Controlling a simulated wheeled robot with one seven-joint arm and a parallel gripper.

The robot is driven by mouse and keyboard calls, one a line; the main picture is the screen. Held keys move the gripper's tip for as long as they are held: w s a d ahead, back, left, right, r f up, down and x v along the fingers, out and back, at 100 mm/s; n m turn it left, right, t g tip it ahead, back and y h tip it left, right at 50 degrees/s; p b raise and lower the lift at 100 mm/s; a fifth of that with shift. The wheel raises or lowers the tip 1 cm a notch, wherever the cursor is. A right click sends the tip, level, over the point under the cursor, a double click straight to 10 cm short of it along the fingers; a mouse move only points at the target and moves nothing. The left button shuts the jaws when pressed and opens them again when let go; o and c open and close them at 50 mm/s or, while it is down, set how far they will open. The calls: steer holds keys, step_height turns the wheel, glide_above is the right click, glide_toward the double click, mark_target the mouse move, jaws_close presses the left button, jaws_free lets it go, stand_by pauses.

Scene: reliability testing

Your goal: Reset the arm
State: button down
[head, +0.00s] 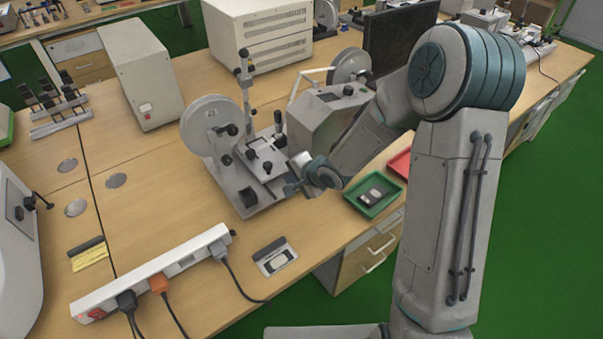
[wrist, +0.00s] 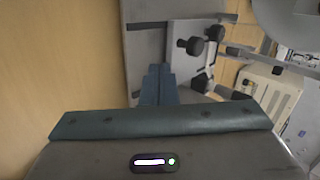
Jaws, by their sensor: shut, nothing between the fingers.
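My arm bends over the bench from the right in the head view. My gripper (head: 292,187) is beside the grey test machine (head: 250,190), close to its front right base. In the wrist view the fingers of my gripper (wrist: 158,72) are shut together with nothing between them. They point at the machine's grey base plate (wrist: 146,40) and its black knobs. I cannot tell whether the fingertips touch the machine.
A green tray (head: 366,212) with a dark device and a red tray (head: 399,164) lie near the table's front edge. A white power strip (head: 150,272) with cables and a small device (head: 275,257) lie in front. A dark monitor (head: 385,42) stands behind my arm. Bare wood (head: 140,215) lies left.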

steer(key=shift+p+v, duration=0.85)
steer(key=shift+v, duration=1.85)
steer(key=shift+s, duration=0.1)
steer(key=s+d+r+n+h, duration=0.2)
steer(key=s+d+r+h, duration=0.15)
steer(key=d, duration=0.25)
steer(key=s+d+r+n+h, duration=0.2)
steer(key=d+r+h, duration=0.1)
steer(key=d+r, duration=0.25)
steer(key=s+d+r+n+g, duration=0.1)
steer(key=s+r+n, duration=0.1)
steer(key=s, duration=0.6)
steer(key=s+d+r+n+g, duration=0.1)
steer(key=s+r+n+g, duration=0.1)
steer(key=s+r, duration=0.3)
steer(key=s+n, duration=0.1)
steer(key=s, duration=0.2)
steer(key=shift+s+r, duration=0.2)
steer(key=shift+s, duration=0.05)
steer(key=shift+d, duration=0.1)
